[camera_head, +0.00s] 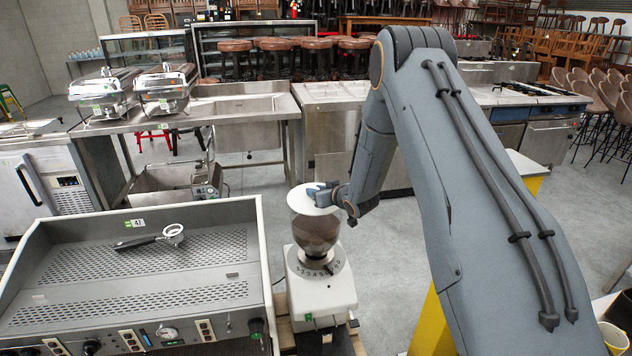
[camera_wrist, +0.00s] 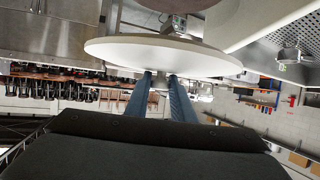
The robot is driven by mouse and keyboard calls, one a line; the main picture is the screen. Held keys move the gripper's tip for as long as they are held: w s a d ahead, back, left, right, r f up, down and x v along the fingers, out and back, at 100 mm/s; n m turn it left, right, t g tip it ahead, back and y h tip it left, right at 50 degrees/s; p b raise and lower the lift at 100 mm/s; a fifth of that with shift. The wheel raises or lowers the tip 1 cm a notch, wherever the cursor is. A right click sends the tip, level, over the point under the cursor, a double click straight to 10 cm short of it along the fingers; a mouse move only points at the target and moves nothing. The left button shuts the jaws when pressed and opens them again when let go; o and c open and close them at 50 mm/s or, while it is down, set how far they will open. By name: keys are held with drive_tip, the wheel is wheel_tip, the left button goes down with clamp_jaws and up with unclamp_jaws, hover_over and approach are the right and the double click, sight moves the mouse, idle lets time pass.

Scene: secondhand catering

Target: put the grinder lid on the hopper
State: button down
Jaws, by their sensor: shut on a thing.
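The grinder lid (camera_head: 308,202) is a white round disc with a small knob. In the head view it appears over the mouth of the brown see-through hopper (camera_head: 317,234). I cannot tell whether it touches the rim or is just above it. My gripper (camera_head: 322,190) is shut on the lid's knob. In the wrist view the lid (camera_wrist: 165,54) is seen nearly edge-on, and my two blue fingers (camera_wrist: 161,90) reach its middle. The hopper stands upright on the white grinder (camera_head: 322,292). The lid hides the hopper's mouth.
A large espresso machine (camera_head: 140,262) with a portafilter (camera_head: 160,237) on top stands close left of the grinder. Open floor (camera_head: 393,255) shows right of the grinder.

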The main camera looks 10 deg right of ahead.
drive_tip(key=shift+w+a+f, duration=0.1)
drive_tip(key=shift+w+a, duration=0.1)
drive_tip(key=shift+w, duration=0.25)
drive_tip(key=shift+d+f+b, duration=0.35)
drive_tip(key=shift+f, duration=0.3)
drive_tip(key=shift+f+b, duration=1.2)
drive_tip(key=shift+f, duration=1.45)
drive_tip(key=shift+f, duration=0.2)
drive_tip(key=c, duration=1.4)
unclamp_jaws()
drive_tip(key=shift+c, duration=0.2)
drive_tip(key=shift+s+r, duration=0.1)
drive_tip(key=shift+s, duration=0.05)
